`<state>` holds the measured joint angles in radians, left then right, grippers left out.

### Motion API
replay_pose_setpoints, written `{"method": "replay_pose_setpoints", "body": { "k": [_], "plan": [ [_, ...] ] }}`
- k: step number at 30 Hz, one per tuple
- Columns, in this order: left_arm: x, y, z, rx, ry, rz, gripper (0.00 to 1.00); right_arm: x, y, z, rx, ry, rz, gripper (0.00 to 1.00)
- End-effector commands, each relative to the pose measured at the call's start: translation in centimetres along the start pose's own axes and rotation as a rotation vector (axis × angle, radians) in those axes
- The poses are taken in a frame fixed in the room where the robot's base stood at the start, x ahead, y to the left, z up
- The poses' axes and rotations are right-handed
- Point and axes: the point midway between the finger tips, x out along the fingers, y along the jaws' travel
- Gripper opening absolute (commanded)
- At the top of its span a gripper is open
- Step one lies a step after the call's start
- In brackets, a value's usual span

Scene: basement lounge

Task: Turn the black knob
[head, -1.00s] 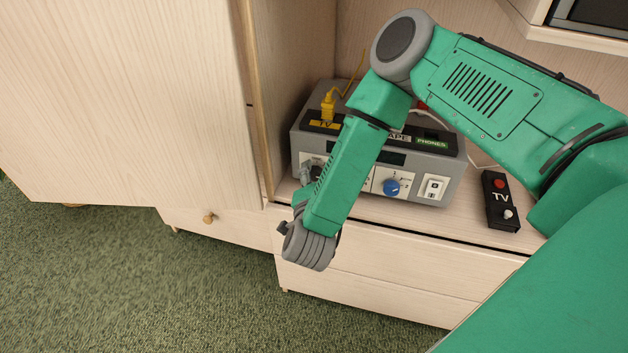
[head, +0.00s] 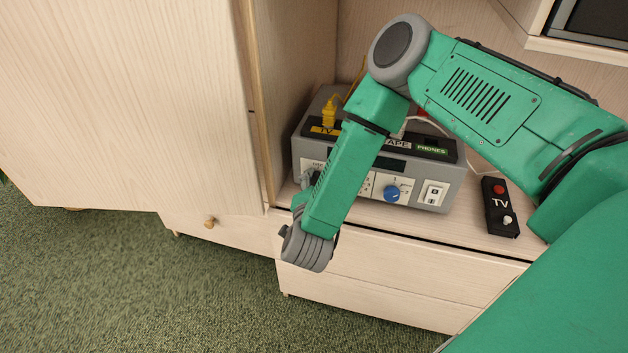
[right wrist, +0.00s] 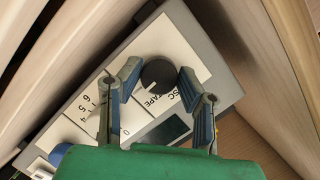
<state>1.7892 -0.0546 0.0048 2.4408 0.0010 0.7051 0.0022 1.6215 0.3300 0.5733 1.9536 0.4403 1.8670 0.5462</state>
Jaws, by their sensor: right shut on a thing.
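The black knob (right wrist: 158,74) sits on a cream panel of the grey box, beside the lettering "TAPE" and "DISC", with a pale pointer mark on its face. In the right wrist view my right gripper (right wrist: 159,79) has one finger on each side of the knob and is shut on it. In the head view my right gripper (head: 309,177) is at the left end of the front of the grey box (head: 454,187). My right forearm hides much of the box front there, and the knob cannot be made out. My left gripper is not in view.
A blue knob (head: 394,192) and a white switch (head: 433,194) are on the box front. A yellow plug (head: 329,114) is on top. A wooden door (head: 130,100) stands close on the left.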

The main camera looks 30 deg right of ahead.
Motion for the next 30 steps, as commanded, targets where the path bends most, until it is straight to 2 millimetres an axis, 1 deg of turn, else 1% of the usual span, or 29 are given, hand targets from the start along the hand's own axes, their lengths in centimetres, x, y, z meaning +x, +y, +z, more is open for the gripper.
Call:
{"method": "replay_pose_setpoints", "body": {
  "k": [1,9,15,24,30],
  "plan": [
    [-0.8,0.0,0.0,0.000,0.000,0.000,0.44,0.2,-0.4,-0.5,-0.022,0.014,0.005,0.03],
    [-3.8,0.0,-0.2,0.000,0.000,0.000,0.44,0.2,-0.7,-0.7,-0.212,0.028,0.064,0.03],
    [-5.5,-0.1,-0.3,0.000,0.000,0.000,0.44,0.3,-0.7,-0.6,-0.373,0.041,0.113,0.03],
    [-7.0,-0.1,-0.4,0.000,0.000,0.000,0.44,0.5,-0.7,-0.5,-0.570,0.057,0.174,0.03],
    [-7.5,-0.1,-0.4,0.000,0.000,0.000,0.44,0.6,-0.7,-0.5,-0.647,0.063,0.199,0.03]
  ]
}}
